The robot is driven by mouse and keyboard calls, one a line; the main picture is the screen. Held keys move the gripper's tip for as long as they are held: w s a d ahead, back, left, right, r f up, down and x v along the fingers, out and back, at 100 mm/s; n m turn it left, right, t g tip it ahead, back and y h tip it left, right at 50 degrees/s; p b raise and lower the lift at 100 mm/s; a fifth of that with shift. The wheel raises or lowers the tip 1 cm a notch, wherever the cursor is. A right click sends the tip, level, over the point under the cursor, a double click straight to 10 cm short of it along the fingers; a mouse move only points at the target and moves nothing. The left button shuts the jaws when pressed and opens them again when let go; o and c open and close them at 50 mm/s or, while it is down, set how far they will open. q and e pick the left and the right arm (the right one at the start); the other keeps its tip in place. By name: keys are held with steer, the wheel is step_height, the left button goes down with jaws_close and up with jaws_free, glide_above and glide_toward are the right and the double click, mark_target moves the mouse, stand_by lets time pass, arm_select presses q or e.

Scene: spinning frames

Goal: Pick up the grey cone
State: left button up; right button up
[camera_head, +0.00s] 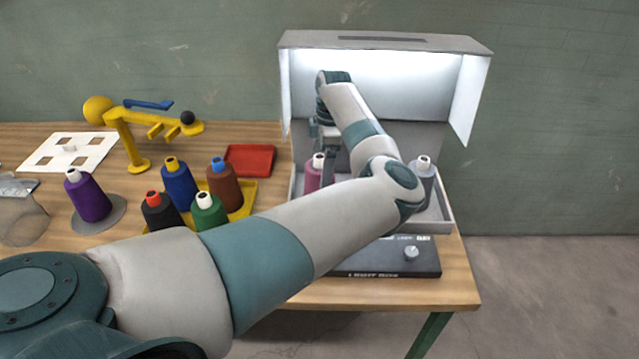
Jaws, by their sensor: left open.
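The grey cone (426,188), with a pale tip, stands upright in the right part of the grey tray (440,222) under the light box. My left forearm covers part of its left side. My left arm reaches across the table into the light box, and my left gripper (326,160) points down there, left of the grey cone and apart from it. The gripper is open; its fingertips are partly hidden. A pink cone (313,176) stands in the tray's left part, right by the gripper; I cannot tell whether they touch. My right gripper is out of view.
The light box hood (385,42) closes in the tray from above and the sides. A black control panel (385,262) lies in front. Several coloured cones stand left, some on a yellow tray (246,200), near a red tray (250,160) and a yellow stand (125,135).

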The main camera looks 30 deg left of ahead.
arm_select(q)
steer(key=shift+a+f+p, duration=0.2)
steer(key=shift+f+p, duration=0.4)
steer(key=shift+p, duration=0.05)
steer(key=f, duration=0.1)
steer(key=f+p, duration=0.1)
steer(key=f, duration=0.1)
steer(key=shift+s+a, duration=0.15)
steer(key=shift+a, duration=0.1)
steer(key=shift+f, duration=0.45)
steer(key=c, duration=1.5)
steer(key=shift+c, duration=0.4)
